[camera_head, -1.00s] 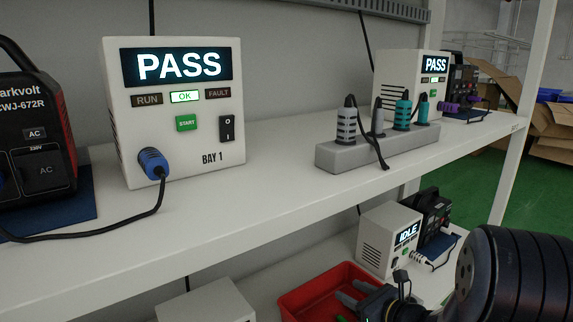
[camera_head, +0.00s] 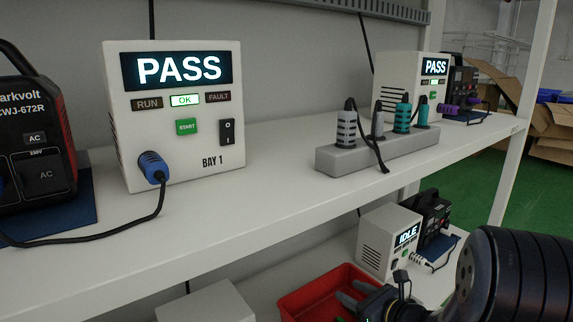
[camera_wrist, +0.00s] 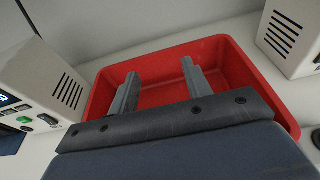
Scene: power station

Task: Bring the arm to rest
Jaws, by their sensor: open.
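My gripper (camera_head: 358,303) is at the lower right of the head view, below the upper shelf and over a red bin (camera_head: 297,300). In the wrist view, my gripper (camera_wrist: 160,85) is open, its two grey fingers apart with nothing between them. The red bin (camera_wrist: 215,52) lies beneath the fingers, and the part of it that shows is empty. My dark arm fills the lower right corner of the head view.
The upper shelf (camera_head: 250,200) holds a Bay 1 tester (camera_head: 180,110) reading PASS, a power strip (camera_head: 330,158) with several plugs and a second PASS tester (camera_head: 400,80). An IDLE tester (camera_head: 375,240) and a white box (camera_head: 207,303) flank the bin. Cardboard boxes (camera_head: 553,130) stand at right.

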